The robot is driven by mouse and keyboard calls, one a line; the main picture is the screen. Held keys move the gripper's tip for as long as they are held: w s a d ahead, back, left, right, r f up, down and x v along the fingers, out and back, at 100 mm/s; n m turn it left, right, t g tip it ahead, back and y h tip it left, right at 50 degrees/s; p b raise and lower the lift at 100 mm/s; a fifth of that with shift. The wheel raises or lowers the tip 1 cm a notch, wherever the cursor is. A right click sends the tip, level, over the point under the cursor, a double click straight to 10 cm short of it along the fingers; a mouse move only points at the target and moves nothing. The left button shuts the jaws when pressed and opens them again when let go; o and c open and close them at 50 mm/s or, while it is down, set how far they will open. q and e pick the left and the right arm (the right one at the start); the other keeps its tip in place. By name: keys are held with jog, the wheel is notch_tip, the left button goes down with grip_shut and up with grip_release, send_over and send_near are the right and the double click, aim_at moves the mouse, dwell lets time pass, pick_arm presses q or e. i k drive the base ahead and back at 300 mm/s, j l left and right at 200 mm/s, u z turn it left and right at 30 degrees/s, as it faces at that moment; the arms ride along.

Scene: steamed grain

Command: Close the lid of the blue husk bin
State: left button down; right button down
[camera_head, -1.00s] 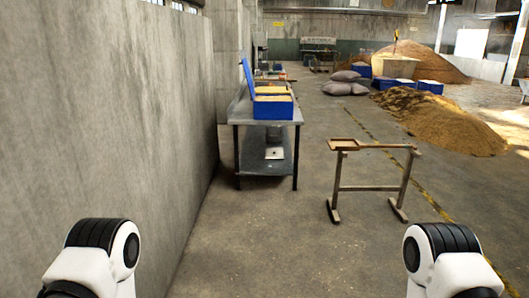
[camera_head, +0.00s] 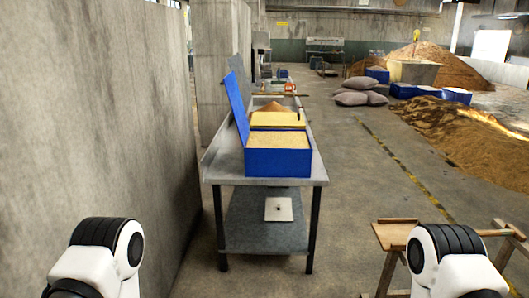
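The blue husk bin (camera_head: 278,162) stands on a metal table, filled to near the top with pale yellow husk (camera_head: 278,140). Its blue lid (camera_head: 238,106) stands open and tilted up at the bin's left side. Parts of both my arms show at the bottom left and bottom right corners of the head view, well short of the table. Neither gripper's fingers are in the picture.
The metal table (camera_head: 223,172) has a lower shelf and stands beside the concrete wall (camera_head: 85,120) on the left. A wooden stand (camera_head: 395,235) is at the lower right, partly behind my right arm. Grey sacks (camera_head: 360,92) and grain heaps (camera_head: 440,120) lie farther back. The floor between table and stand is clear.

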aim_at(230, 84)
jog(key=i+l+u, duration=0.25)
jog(key=i, duration=0.35)
jog(key=i+l+u, duration=0.2)
jog(key=i, duration=0.4)
jog(key=i+l+u, duration=0.25)
jog(key=i, duration=0.3)
jog(key=i+l+u, duration=0.2)
jog(key=i+l, duration=0.3)
